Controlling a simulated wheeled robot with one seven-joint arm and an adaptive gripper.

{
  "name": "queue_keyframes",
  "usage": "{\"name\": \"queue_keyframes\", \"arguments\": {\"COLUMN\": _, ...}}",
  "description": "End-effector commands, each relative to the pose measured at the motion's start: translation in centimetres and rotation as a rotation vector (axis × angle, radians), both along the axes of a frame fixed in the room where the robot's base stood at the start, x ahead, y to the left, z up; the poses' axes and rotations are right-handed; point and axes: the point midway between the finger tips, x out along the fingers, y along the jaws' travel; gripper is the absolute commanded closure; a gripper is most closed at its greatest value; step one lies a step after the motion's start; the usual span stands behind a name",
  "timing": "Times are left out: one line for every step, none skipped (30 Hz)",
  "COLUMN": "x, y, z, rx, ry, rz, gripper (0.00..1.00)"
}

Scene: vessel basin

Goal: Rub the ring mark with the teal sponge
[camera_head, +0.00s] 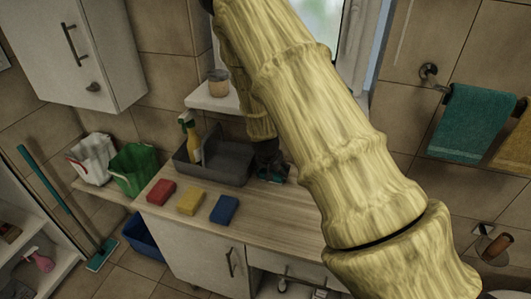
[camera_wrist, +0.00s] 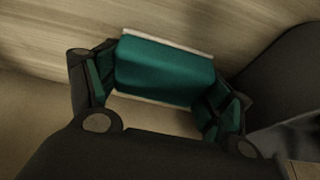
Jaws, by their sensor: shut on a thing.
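My gripper (camera_wrist: 160,88) is shut on the teal sponge (camera_wrist: 165,68), with one finger at each end of it in the wrist view. The sponge has a pale layer along its edges. In the head view my gripper (camera_head: 269,162) is above the wooden counter (camera_head: 270,215), just right of the grey basin, and a little of the sponge (camera_head: 273,179) shows below it. Whether the sponge touches the counter I cannot tell. I see no ring mark in either view; my arm hides part of the counter.
Red (camera_head: 161,191), yellow (camera_head: 190,201) and blue (camera_head: 224,209) sponges lie along the counter's front left. The grey basin (camera_head: 228,170) stands behind them, with a spray bottle (camera_head: 190,140). White (camera_head: 92,158) and green (camera_head: 134,168) bins stand left. A teal towel (camera_head: 470,122) hangs right.

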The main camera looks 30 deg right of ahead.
Motion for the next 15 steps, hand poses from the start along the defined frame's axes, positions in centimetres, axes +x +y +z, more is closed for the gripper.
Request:
{"name": "queue_keyframes", "arguments": {"x": 0.1, "y": 0.3, "z": -0.1, "rx": 0.0, "ry": 0.0, "rz": 0.0, "gripper": 0.43}}
{"name": "queue_keyframes", "arguments": {"x": 0.1, "y": 0.4, "z": -0.2, "rx": 0.0, "ry": 0.0, "rz": 0.0, "gripper": 0.43}}
{"name": "queue_keyframes", "arguments": {"x": 0.1, "y": 0.6, "z": 0.2, "rx": 0.0, "ry": -0.001, "rz": -0.002, "gripper": 0.43}}
{"name": "queue_keyframes", "arguments": {"x": 0.1, "y": 0.6, "z": 0.4, "rx": 0.0, "ry": -0.002, "rz": -0.003, "gripper": 0.43}}
{"name": "queue_keyframes", "arguments": {"x": 0.1, "y": 0.5, "z": 0.7, "rx": -0.001, "ry": -0.001, "rz": -0.003, "gripper": 0.43}}
{"name": "queue_keyframes", "arguments": {"x": 0.2, "y": 0.5, "z": 1.6, "rx": -0.001, "ry": -0.004, "rz": -0.002, "gripper": 0.43}}
{"name": "queue_keyframes", "arguments": {"x": 0.2, "y": 0.5, "z": 2.4, "rx": -0.001, "ry": -0.004, "rz": -0.002, "gripper": 0.43}}
{"name": "queue_keyframes", "arguments": {"x": 0.1, "y": 0.5, "z": 2.8, "rx": -0.001, "ry": -0.002, "rz": -0.003, "gripper": 0.43}}
{"name": "queue_keyframes", "arguments": {"x": 0.0, "y": 0.4, "z": 2.9, "rx": 0.0, "ry": -0.001, "rz": -0.004, "gripper": 0.43}}
{"name": "queue_keyframes", "arguments": {"x": 0.0, "y": 0.4, "z": 3.2, "rx": 0.0, "ry": -0.001, "rz": -0.004, "gripper": 0.43}}
{"name": "queue_keyframes", "arguments": {"x": 0.0, "y": 0.3, "z": 3.5, "rx": 0.0, "ry": 0.0, "rz": -0.004, "gripper": 0.43}}
{"name": "queue_keyframes", "arguments": {"x": 0.0, "y": 0.3, "z": 3.8, "rx": 0.0, "ry": 0.0, "rz": -0.004, "gripper": 0.43}}
{"name": "queue_keyframes", "arguments": {"x": 0.0, "y": 0.3, "z": 4.1, "rx": 0.0, "ry": 0.0, "rz": -0.004, "gripper": 0.43}}
{"name": "queue_keyframes", "arguments": {"x": 0.0, "y": 0.3, "z": 4.4, "rx": 0.0, "ry": 0.0, "rz": -0.004, "gripper": 0.43}}
{"name": "queue_keyframes", "arguments": {"x": 0.0, "y": 0.3, "z": 4.7, "rx": 0.0, "ry": 0.0, "rz": -0.004, "gripper": 0.43}}
